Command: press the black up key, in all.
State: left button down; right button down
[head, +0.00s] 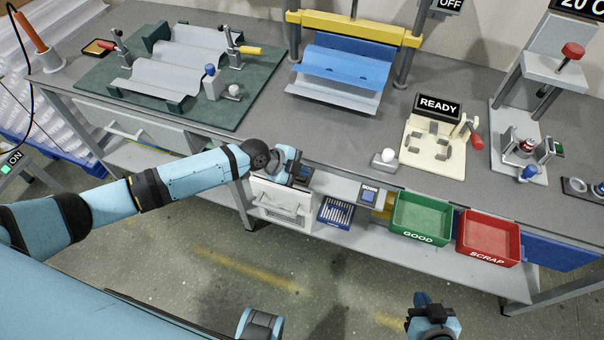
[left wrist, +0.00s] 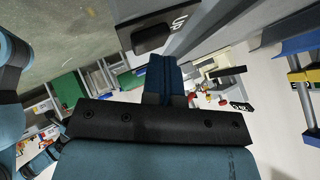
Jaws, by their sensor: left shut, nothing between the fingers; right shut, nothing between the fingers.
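The black up key (left wrist: 152,38) shows in the left wrist view on a grey box marked UP (left wrist: 180,20). My left gripper (head: 292,172) is at the bench's front edge in the head view. In the left wrist view its blue fingers (left wrist: 162,62) are shut, with nothing between them, and their tips are just by the key. I cannot tell whether they touch it. In the head view my left wrist and gripper hide the key. My right gripper (head: 424,300) is low at the right, shut and empty, away from the bench.
A box marked DOWN (head: 369,194) is on the bench front to the right. The green GOOD bin (head: 421,218) and red SCRAP bin (head: 488,238) stand beyond it. The blue press (head: 345,65) and a READY fixture (head: 436,135) stand on the bench. The front floor is clear.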

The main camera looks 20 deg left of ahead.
aim_at(301, 177)
pick_arm(q)
jog(key=shift+r, duration=0.6)
jog(key=shift+r+p, duration=0.1)
jog(key=shift+p, duration=0.2)
jog(key=shift+r+p, duration=1.6)
jog(key=shift+r, duration=0.85)
jog(key=s+d+n+t+p, duration=0.1)
jog(key=s+d+n+t, duration=0.1)
jog(key=s+d+n, duration=0.3)
jog(key=s+d+n+t+p, duration=0.1)
jog(key=s+n+p, duration=0.15)
jog(key=s, duration=0.45)
jog(key=s+a+n+t+y+p, duration=0.1)
jog(key=s+a+n+y, duration=0.3)
jog(key=s+a+n, duration=0.5)
jog(key=s+t, duration=0.1)
jog(key=s, duration=0.2)
jog(key=shift+r+n+t, duration=0.2)
jog(key=shift+n+t, duration=0.15)
jog(key=shift+t, duration=0.05)
